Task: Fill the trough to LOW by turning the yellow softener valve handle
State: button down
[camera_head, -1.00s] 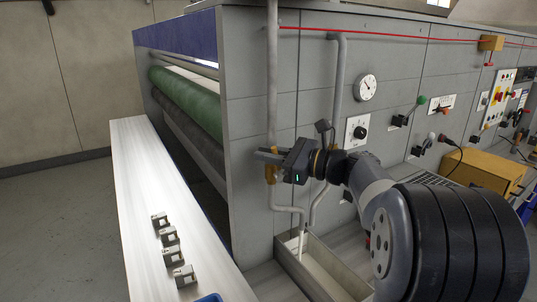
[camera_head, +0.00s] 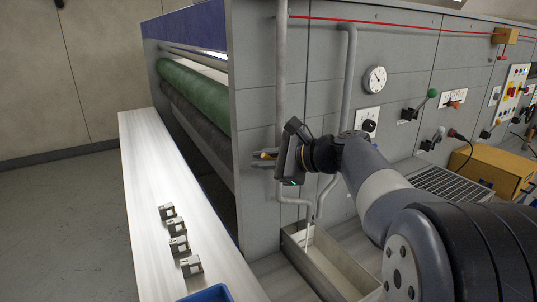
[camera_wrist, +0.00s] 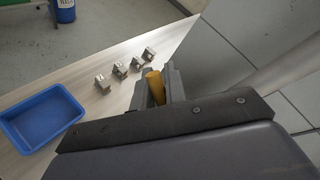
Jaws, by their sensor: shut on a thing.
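The yellow softener valve handle (camera_head: 267,154) is on the grey vertical pipe at the machine's front corner. My gripper (camera_head: 264,160) is shut on it, its fingers pointing left. In the wrist view the yellow handle (camera_wrist: 155,88) shows between the two grey fingers (camera_wrist: 155,92). In the head view the handle lies about level, partly hidden by my gripper. The level mark is too small to read.
A pale bench (camera_head: 150,195) at left carries several metal blocks and a blue tray (camera_head: 208,294). The tray also shows in the wrist view (camera_wrist: 40,118). A second pipe (camera_head: 347,90), a gauge (camera_head: 375,79) and a black knob (camera_head: 369,126) are close to my arm.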

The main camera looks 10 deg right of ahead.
jog(key=shift+s+a+f+n+h+b, duration=0.1)
jog(key=shift+a+f+n+h+b, duration=0.15)
jog(key=shift+f+n+h, duration=0.55)
jog(key=shift+s+a+f+n+h+b, duration=0.1)
jog(key=shift+f+n+h+b, duration=0.25)
jog(key=shift+f+n+h, duration=0.5)
jog(key=shift+a+f+n+h+b, duration=0.2)
jog(key=shift+f+n+h+b, duration=0.1)
jog(key=shift+f+n+h, duration=0.5)
jog(key=shift+f+h, duration=0.25)
jog(key=c, duration=1.5)
grip_release()
jog(key=shift+o, duration=0.3)
jog(key=shift+r, duration=0.1)
jog(key=b+v, duration=0.1)
jog(key=v, duration=0.9)
jog(key=shift+s+d, duration=0.15)
jog(key=shift+s, duration=0.2)
